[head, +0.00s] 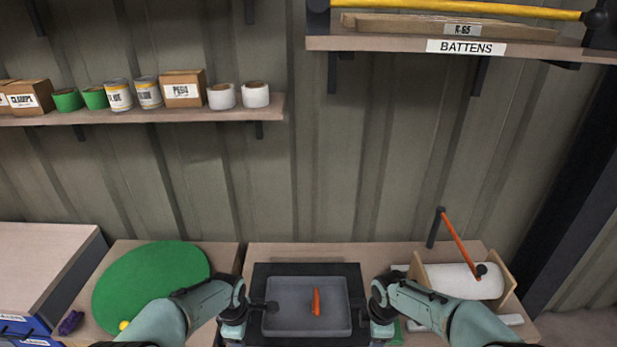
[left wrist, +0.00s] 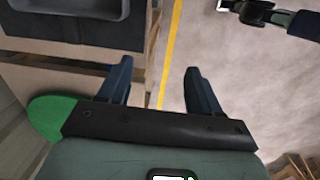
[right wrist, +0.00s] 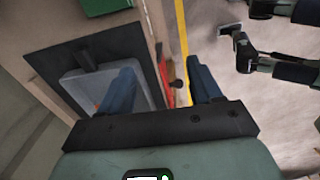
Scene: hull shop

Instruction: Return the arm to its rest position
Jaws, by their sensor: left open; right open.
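My left arm comes in from the lower left of the head view, and its wrist is beside the left edge of the grey tray. My left gripper (left wrist: 158,88) is open and empty in the left wrist view, with its two blue fingers apart over the bench edge and floor. My right arm is beside the tray's right edge in the head view. My right gripper (right wrist: 165,85) is open in the right wrist view, with nothing between its fingers. The grey tray (head: 283,328) lies on a black mat and holds an orange-red object (head: 316,302).
A green disc (head: 150,280) lies on the left bench. A roll holder with a white roll (head: 455,281) and an orange bar stands at the right. A shelf (head: 200,112) with tins and boxes and a battens shelf (head: 400,44) hang above. Floor is open beyond the bench edge.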

